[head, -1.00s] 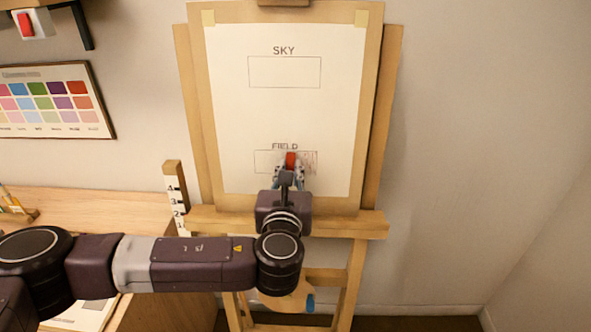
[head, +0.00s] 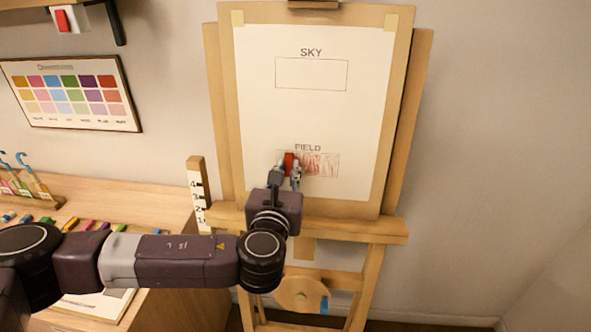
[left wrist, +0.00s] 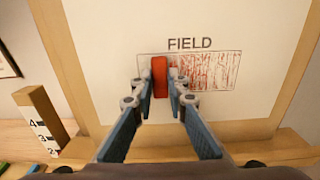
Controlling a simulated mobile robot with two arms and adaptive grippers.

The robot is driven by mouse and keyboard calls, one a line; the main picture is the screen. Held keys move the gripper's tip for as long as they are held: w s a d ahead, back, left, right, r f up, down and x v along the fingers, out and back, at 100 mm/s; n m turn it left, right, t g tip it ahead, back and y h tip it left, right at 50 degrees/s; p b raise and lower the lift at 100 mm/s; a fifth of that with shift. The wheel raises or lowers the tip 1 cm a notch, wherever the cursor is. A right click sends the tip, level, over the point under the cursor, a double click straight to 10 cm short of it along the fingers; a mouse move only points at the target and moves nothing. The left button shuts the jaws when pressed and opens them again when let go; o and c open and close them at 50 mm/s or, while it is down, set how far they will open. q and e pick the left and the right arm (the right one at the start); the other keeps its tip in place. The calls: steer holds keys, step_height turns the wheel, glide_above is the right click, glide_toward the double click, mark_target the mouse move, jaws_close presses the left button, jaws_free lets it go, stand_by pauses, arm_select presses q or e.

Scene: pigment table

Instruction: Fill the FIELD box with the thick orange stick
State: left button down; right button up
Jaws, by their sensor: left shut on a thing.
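The white paper (head: 310,115) on the easel bears an outlined FIELD box (head: 336,165). My left gripper (head: 286,168) is shut on a thick, short stick (head: 289,160) that looks red to red-orange. In the left wrist view the stick (left wrist: 160,76) stands upright between the fingertips (left wrist: 160,88), over the left part of the FIELD box (left wrist: 238,75). It appears to be at the paper, but I cannot tell contact for sure. Streaky reddish marks (left wrist: 207,70) cover the box's middle and right, with white gaps between them. The strip behind the stick and fingers is hidden. My right gripper is out of view.
An empty SKY box (head: 311,74) is higher on the paper. The easel ledge (head: 370,230) runs below. A numbered post (head: 197,195) stands left of the easel. Several coloured sticks (head: 90,225) lie on the desk (head: 150,205). Space right of the easel is clear.

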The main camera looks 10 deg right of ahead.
mark_target(311, 164)
arm_select(q)
steer(key=shift+w+a+r, duration=0.1)
steer(key=shift+w+a, duration=0.1)
steer(key=shift+a, duration=0.55)
steer(key=shift+w+a, duration=0.2)
steer(key=shift+a, duration=0.5)
steer(key=shift+d, duration=0.15)
steer(key=shift+s+d, duration=0.5)
steer(key=shift+d, duration=1.25)
steer(key=shift+s+d, duration=0.55)
steer(key=shift+d, duration=1.25)
steer(key=shift+s+d, duration=0.5)
steer(key=shift+d, duration=1.25)
steer(key=shift+s+d, duration=0.15)
steer(key=shift+d, duration=0.4)
steer(key=shift+s+d, duration=0.15)
steer(key=shift+d, duration=0.55)
steer(key=shift+w+a+p, duration=0.25)
steer(key=shift+w+a, duration=0.05)
steer(key=shift+a, duration=0.7)
steer(key=shift+w+a+p, duration=0.25)
steer(key=shift+a, duration=0.7)
steer(key=shift+w+a+p, duration=0.25)
steer(key=shift+w+a, duration=0.05)
steer(key=shift+a, duration=0.7)
